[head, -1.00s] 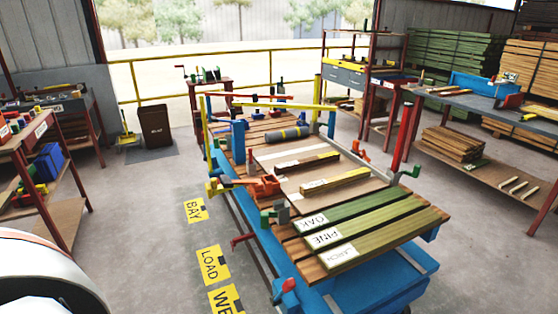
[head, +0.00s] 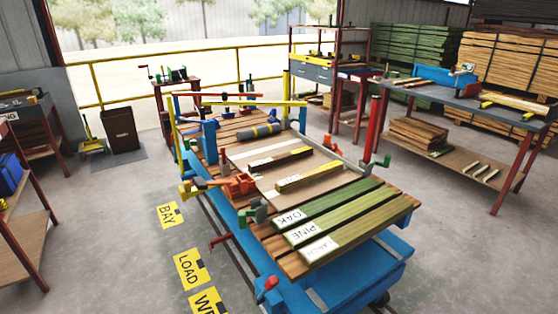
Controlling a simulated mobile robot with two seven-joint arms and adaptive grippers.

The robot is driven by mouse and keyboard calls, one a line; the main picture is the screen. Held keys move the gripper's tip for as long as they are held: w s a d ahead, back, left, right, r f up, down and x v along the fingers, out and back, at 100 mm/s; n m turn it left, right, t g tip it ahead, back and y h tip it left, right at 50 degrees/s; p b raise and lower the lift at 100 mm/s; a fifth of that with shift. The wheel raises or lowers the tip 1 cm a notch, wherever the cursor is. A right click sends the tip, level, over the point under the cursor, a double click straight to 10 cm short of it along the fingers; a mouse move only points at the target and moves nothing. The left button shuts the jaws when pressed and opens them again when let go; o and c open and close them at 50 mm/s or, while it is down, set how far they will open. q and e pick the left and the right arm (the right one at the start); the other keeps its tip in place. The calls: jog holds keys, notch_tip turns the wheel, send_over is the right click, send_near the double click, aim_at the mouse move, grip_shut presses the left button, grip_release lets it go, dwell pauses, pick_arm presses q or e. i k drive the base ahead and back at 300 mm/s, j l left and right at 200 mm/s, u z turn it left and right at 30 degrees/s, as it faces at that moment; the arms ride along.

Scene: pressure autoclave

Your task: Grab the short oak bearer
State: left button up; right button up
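Two short bearers lie side by side on a pale brown board (head: 262,178) on the blue trolley (head: 345,285). The far bearer (head: 280,161) is dark-sided with a paler top. The near bearer (head: 310,176) is yellowish and has a pale marking at its left end. I cannot read which of them is oak. In front of them lie long boards labelled OAK (head: 335,204), PINE (head: 350,220) and LARCH (head: 365,235). Neither of my grippers is in view.
Orange (head: 238,185) and green (head: 255,211) clamps line the trolley's left side; a red post (head: 370,130) stands at its right. A grey roll (head: 259,130) lies behind the bearers. A workbench (head: 440,93) stands right. The floor right of the trolley is clear.

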aim_at(270, 162)
jog(key=k+l+z, duration=0.2)
jog(key=k, duration=0.45)
jog(key=j+z, duration=0.1)
jog(key=z, duration=1.4)
jog(key=j+z, duration=0.1)
jog(key=z, duration=0.3)
jog(key=j+z, duration=0.1)
jog(key=z, duration=0.35)
jog(key=k+j+z, duration=0.1)
jog(key=z, duration=0.3)
jog(key=k+j, duration=0.25)
jog(key=j, duration=0.2)
jog(key=k+j, duration=0.2)
jog(key=j, duration=0.2)
jog(key=k+j, duration=0.25)
jog(key=j, duration=0.2)
jog(key=k+j, duration=0.2)
jog(key=j, duration=0.25)
jog(key=k+j, duration=0.25)
jog(key=j, duration=0.15)
jog(key=k+j, duration=0.2)
jog(key=j, duration=0.25)
jog(key=k+j, duration=0.25)
jog(key=j, duration=0.2)
jog(key=k+j, duration=0.2)
jog(key=j, duration=0.2)
